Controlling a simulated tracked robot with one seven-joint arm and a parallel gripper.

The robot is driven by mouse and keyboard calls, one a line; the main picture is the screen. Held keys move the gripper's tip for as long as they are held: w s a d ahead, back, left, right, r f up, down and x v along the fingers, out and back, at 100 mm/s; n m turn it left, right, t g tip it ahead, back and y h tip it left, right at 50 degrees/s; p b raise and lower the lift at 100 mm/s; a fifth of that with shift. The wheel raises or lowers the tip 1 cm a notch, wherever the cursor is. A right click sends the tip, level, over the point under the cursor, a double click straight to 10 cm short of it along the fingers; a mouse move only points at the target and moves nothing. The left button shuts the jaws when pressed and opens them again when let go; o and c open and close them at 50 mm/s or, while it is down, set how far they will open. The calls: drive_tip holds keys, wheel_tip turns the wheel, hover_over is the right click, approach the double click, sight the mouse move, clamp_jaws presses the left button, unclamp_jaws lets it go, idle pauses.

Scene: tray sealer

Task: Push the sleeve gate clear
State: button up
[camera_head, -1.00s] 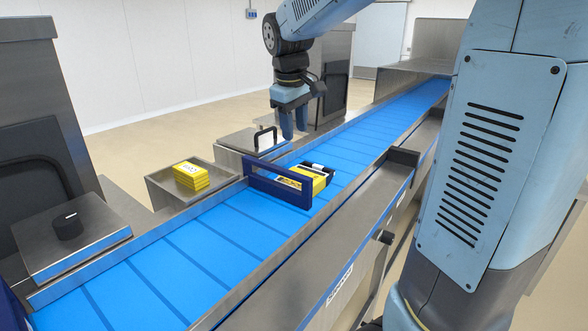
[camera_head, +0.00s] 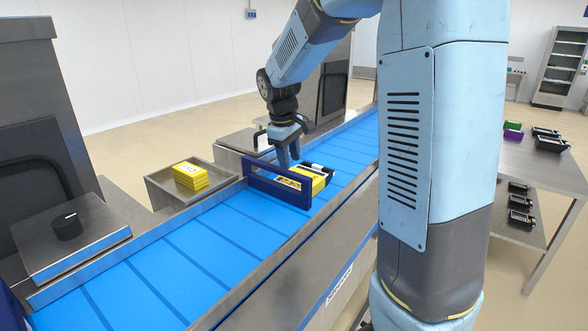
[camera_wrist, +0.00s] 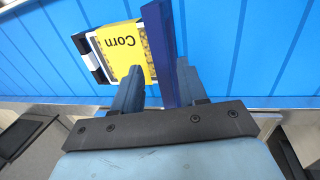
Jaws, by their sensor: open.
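The sleeve gate is a dark blue rectangular frame (camera_head: 278,194) standing across the blue conveyor belt. A yellow carton (camera_head: 313,183) lies right behind it, partly seen through the frame. In the wrist view the carton (camera_wrist: 125,50) reads "Corn" and sits left of the gate's blue bar (camera_wrist: 160,40). My gripper (camera_head: 289,160) is open, low over the belt at the gate's far side. In the wrist view my gripper (camera_wrist: 158,72) has the bar between its fingers, closer to the right finger. Contact cannot be told.
Metal rails (camera_head: 150,238) edge the belt. A tray of stacked yellow cartons (camera_head: 190,176) stands left of the belt. A steel box with a black knob (camera_head: 67,227) is at the front left. A table with dark devices (camera_head: 540,165) stands at right. The near belt is clear.

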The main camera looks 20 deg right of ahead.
sight(292, 174)
drive_tip(key=shift+w+d+f, duration=0.15)
drive_tip(key=shift+f, duration=0.9)
drive_tip(key=shift+w+d+f, duration=0.15)
drive_tip(key=shift+f, duration=0.9)
drive_tip(key=shift+c, duration=0.4)
clamp_jaws()
